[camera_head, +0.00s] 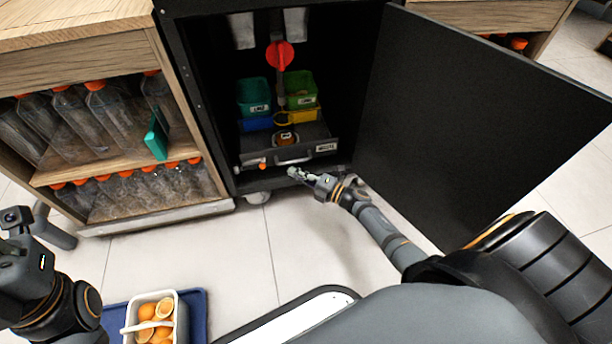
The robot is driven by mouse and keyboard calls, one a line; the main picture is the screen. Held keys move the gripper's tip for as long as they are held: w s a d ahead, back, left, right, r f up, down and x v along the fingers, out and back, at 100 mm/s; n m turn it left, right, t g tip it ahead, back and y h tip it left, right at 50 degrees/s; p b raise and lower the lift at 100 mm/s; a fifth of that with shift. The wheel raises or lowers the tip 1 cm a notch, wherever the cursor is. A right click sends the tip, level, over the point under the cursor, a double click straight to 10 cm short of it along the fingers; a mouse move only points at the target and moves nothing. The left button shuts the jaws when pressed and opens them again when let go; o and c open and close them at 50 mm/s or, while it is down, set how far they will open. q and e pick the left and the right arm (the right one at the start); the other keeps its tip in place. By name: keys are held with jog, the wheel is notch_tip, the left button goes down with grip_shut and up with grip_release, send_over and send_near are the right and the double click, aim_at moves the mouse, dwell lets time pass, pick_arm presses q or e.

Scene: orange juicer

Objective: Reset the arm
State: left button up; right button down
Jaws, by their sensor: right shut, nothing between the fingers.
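My right gripper (303,175) is in front of the lower edge of the open black cabinet, just below the handle of a grey drawer marked with a label. It is shut and empty. My right arm comes in from the lower right. The drawer (318,150) sits at the bottom of the cabinet. My left arm shows at the left edge, and its gripper (18,218) is near the left edge of the view; its fingers cannot be made out clearly.
The black cabinet door (470,110) stands wide open to the right of my right arm. A wooden shelf (100,175) with several orange-capped bottles is at left. A white basket of oranges (128,328) sits on a blue tray (198,310). Tiled floor between is clear.

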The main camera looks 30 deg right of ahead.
jog(key=v, duration=0.3)
jog(key=shift+s+d+p, duration=0.1)
jog(key=shift+s+p, duration=0.25)
jog(key=shift+p, duration=0.05)
